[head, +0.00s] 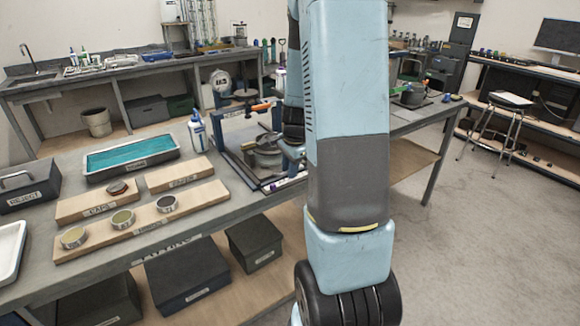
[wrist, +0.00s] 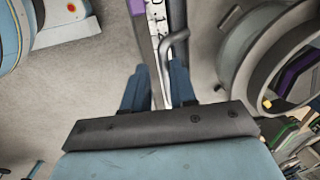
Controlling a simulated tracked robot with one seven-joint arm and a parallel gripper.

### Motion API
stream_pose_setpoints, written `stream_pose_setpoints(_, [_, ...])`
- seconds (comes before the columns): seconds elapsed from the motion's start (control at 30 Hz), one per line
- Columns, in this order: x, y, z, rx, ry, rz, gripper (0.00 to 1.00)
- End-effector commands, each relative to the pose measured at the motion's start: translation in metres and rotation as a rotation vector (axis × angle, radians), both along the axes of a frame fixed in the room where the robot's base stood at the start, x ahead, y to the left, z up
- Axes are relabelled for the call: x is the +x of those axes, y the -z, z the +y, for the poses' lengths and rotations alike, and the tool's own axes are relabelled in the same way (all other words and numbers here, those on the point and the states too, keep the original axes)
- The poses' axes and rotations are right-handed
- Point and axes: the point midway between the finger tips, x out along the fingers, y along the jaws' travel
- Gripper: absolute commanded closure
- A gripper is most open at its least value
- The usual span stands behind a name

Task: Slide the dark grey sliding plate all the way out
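The lever frame (head: 228,158), with dark blue-grey bars and an orange part on top, stands on the bench and is partly hidden by my arm. In the wrist view a bent grey metal handle (wrist: 173,45) runs beside a white numbered strip (wrist: 156,28) with a purple end. I cannot clearly make out the dark grey sliding plate; a dark strip beside the numbers may be part of it. My gripper (wrist: 159,72) has its two blue fingers apart, with the handle's lower end appearing between them. I cannot tell whether either finger touches it. In the head view my arm mostly hides the gripper.
A round grey metal part (head: 266,152) sits within the frame and a white bottle (head: 198,131) stands left of it. A teal-lined tray (head: 133,157) and wooden boards with tins (head: 123,219) lie farther left.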

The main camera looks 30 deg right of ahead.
Motion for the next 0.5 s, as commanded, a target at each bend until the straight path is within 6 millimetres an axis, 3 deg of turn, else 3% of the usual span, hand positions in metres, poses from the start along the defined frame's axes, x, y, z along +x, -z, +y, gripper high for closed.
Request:
stream_pose_setpoints(0.17, [0.0004,-0.0005,-0.0019,-0.001,0.003,-0.002,0.62])
stream_pose_setpoints(0.5, [0.0010,-0.0074,-0.0030,-0.004,0.004,-0.007,0.62])
